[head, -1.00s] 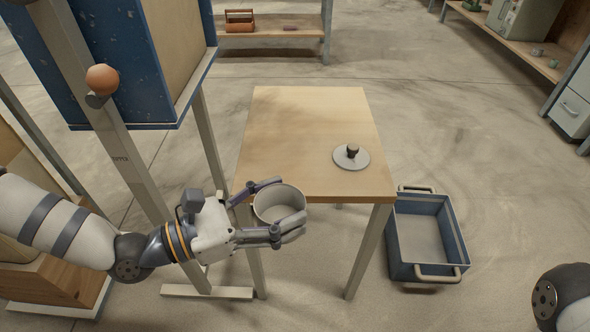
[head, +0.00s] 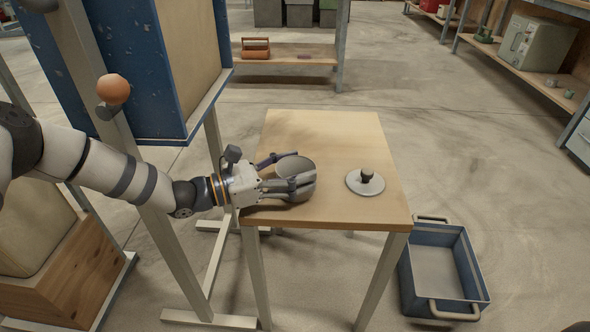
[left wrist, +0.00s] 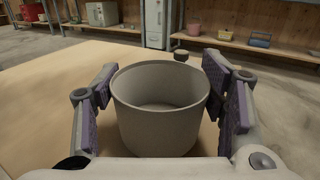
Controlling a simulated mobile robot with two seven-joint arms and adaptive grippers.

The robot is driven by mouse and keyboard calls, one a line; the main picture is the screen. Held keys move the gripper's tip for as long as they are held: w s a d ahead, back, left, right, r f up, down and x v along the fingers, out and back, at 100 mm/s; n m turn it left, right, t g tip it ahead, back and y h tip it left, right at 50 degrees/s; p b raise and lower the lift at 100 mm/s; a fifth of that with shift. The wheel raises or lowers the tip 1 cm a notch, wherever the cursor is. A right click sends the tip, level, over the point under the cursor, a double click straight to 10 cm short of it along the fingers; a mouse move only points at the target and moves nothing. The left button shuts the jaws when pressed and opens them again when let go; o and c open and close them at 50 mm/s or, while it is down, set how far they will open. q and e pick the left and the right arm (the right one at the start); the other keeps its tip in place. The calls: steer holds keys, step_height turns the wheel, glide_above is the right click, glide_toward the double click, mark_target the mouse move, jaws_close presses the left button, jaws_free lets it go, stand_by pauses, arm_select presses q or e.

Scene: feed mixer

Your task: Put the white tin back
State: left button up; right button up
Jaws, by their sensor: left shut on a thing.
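The white tin (head: 292,165) is an open, light grey-white round pot, upright over the left part of the small wooden table. My left gripper (head: 299,173) is shut on it, with one finger on each side. In the left wrist view the tin (left wrist: 160,122) stands between the purple-padded fingers, and the inside that shows looks empty. I cannot tell whether its bottom touches the tabletop. A flat grey lid with a dark knob (head: 366,181) lies on the table, right of the tin and apart from it. My right gripper is out of view.
The wooden table (head: 335,130) is otherwise bare. A blue open crate (head: 440,262) with handles stands on the floor at its right. A blue-framed stand with an orange ball knob (head: 113,89) rises at the left, close to my left arm. Shelves stand at the back and right.

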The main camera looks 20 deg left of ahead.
arm_select(q)
steer(key=shift+f, duration=0.15)
steer(key=o, duration=1.2)
steer(key=shift+o, duration=0.2)
steer(key=shift+r, duration=0.2)
steer(key=p+v, duration=0.1)
steer(key=v, duration=1.1)
